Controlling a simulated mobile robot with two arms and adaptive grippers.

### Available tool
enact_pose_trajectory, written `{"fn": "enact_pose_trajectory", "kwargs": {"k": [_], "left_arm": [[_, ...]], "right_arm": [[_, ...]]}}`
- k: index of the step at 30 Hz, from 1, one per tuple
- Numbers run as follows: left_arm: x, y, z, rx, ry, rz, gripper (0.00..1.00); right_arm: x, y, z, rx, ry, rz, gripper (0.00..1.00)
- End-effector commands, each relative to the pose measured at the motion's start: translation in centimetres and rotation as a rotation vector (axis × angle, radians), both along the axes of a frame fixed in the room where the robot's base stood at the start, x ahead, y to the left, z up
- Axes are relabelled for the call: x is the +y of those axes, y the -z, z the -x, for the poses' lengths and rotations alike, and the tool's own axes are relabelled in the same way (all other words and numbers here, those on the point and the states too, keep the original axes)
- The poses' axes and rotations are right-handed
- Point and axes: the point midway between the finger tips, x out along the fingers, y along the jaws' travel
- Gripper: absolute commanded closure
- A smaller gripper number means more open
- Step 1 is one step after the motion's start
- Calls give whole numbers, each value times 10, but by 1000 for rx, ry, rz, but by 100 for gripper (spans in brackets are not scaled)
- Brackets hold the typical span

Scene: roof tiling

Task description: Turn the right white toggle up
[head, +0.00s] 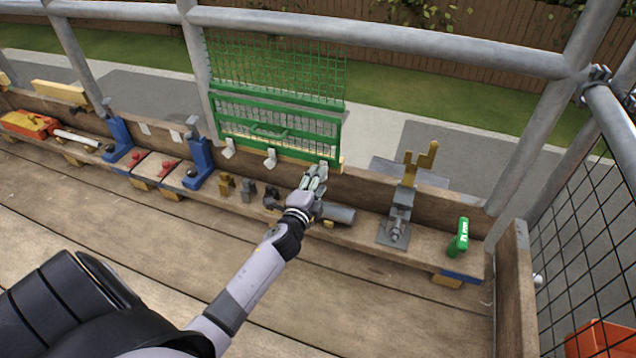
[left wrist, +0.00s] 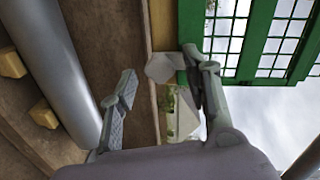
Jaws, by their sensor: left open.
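The green mesh gate (head: 268,130) stands upright at the plank wall. Along its lower edge are white toggles: a left one (head: 228,148), a middle one (head: 271,158) and a right one (head: 323,165) partly hidden by my left gripper (head: 315,180). In the left wrist view the gripper (left wrist: 160,65) is open, its two fingers apart. A pale toggle (left wrist: 160,68) lies between the fingertips, close to the right-hand finger, beside the gate's green frame (left wrist: 190,25). I cannot tell whether they touch. My right gripper is not in view.
A grey cylinder (head: 338,213) lies on the ledge beside my gripper. A metal stand with a yellow fork (head: 420,160) and a green container (head: 458,238) are to the right. Blue brackets (head: 200,160) stand left. Grey rails cross above.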

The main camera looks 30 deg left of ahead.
Motion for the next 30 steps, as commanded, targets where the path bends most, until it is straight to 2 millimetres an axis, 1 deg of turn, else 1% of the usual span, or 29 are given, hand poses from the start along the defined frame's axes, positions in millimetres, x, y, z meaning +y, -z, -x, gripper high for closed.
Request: {"fn": "enact_pose_trajectory", "kwargs": {"k": [4,8,15,21,24,30], "left_arm": [[-1,0,3,0,0,0,56],[-4,0,18,2,0,0,56],[-16,-6,68,3,-1,2,56],[-24,-10,101,2,-1,2,56],[-26,-12,111,1,-1,1,56],[-28,-13,117,0,-1,0,56]], "right_arm": [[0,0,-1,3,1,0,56],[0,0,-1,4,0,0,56],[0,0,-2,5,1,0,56],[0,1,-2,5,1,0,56],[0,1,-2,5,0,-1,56],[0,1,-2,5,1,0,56]]}}
